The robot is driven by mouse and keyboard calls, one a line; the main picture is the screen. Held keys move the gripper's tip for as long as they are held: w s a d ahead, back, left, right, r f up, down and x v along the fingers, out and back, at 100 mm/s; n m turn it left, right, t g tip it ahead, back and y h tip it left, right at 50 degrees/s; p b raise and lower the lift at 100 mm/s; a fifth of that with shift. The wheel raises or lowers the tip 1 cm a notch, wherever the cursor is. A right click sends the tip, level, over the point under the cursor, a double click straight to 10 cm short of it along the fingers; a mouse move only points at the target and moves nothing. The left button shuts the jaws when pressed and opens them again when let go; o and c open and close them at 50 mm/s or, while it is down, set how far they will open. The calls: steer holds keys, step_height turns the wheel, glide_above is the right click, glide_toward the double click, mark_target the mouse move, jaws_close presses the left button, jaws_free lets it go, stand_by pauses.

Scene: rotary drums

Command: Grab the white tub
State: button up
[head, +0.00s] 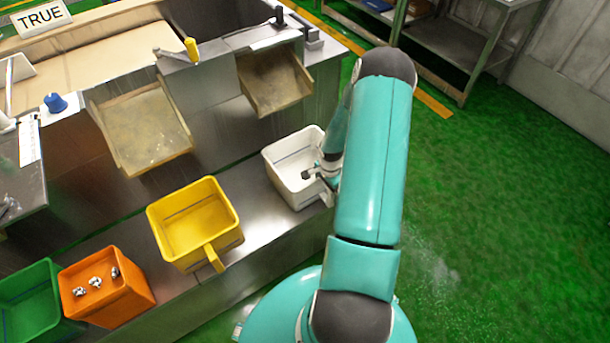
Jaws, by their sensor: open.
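The white tub (285,157) stands upright on the steel ledge in the middle of the head view, at the right end of the row of tubs. My gripper (314,174) is open at the tub's right side, by its rim. One dark fingertip shows over the tub's inside; the other is hard to make out. My teal arm hides the area just right of the tub. I cannot tell whether the fingers touch the tub.
A yellow tub (182,255), an orange tub (125,310) with several small metal parts and a green tub (25,325) stand to the left on the ledge. Tray chutes (140,130) jut out above. Green floor (500,230) is clear at right.

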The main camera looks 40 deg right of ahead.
steer(key=shift+f, duration=0.3)
steer(key=c, duration=1.5)
steer(key=shift+r, duration=0.1)
